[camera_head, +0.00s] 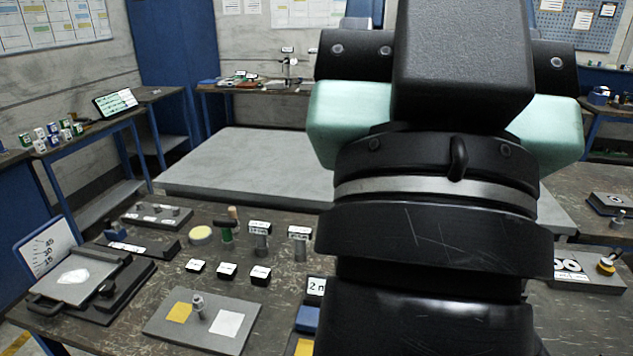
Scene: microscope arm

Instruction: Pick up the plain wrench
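I cannot make out a plain wrench anywhere in this view. My own arm, black with pale green parts, fills the right of centre and hides much of the workbench (120,275) behind it. No fingertips of my gripper show, so whether it is open or shut is not visible. On the far bench, small tools and parts (246,80) lie too small to identify.
On the near bench stand a grey plate (237,308) with yellow and white squares, several small black labelled blocks (227,270), labelled posts (299,242) and a tilting-plate fixture (80,280). At right is a grey block (583,273). A low grey platform (250,160) lies beyond.

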